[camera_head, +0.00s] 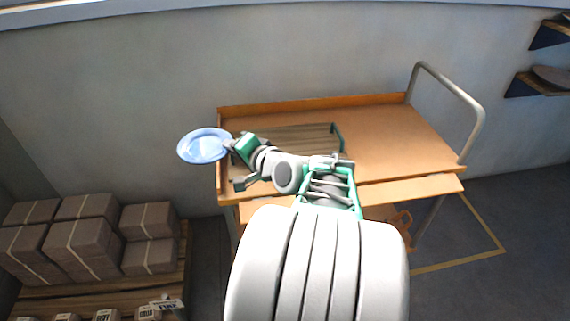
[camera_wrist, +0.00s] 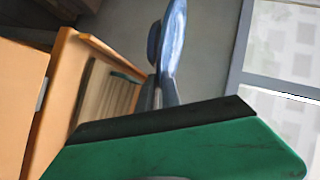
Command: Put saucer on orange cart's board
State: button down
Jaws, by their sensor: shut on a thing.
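A blue saucer (camera_head: 204,146) is held at the end of my arm, off the left end of the orange cart (camera_head: 395,135). My gripper (camera_head: 232,145) is shut on the saucer's right rim. In the wrist view the saucer (camera_wrist: 174,40) shows nearly edge-on beyond the green gripper body. The slatted wooden board (camera_head: 300,138) with green end handles lies on the cart top, partly hidden by my arm. The wrist view also shows the board (camera_wrist: 108,90) to the left of the saucer.
Stacked brown boxes (camera_head: 90,240) stand on a pallet at the lower left. The cart has a raised back edge and a grey push handle (camera_head: 470,100) at its right. The cart top right of the board is clear. Wall shelves (camera_head: 540,82) are at the far right.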

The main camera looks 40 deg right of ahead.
jog(key=s+d+f+m+h+b, duration=0.1)
jog(key=s+d+m+h+b, duration=0.2)
jog(key=s+d+b, duration=0.35)
jog(key=w+d+f, duration=0.2)
jog(key=d+f, duration=0.1)
jog(key=d, duration=0.1)
jog(key=w+d+f+b, duration=0.1)
jog(key=w+d+f, duration=0.2)
jog(key=d+f, duration=0.1)
jog(key=w+d+f, duration=0.3)
jog(key=d, duration=0.1)
jog(key=shift+w+d+f, duration=0.1)
jog(key=shift+d+f, duration=0.1)
jog(key=shift+d, duration=0.15)
jog(key=shift+f+b, duration=0.5)
jog(key=shift+f, duration=0.7)
jog(key=shift+f, duration=0.1)
jog(key=shift+f, duration=0.15)
jog(key=c, duration=1.8)
grip_release()
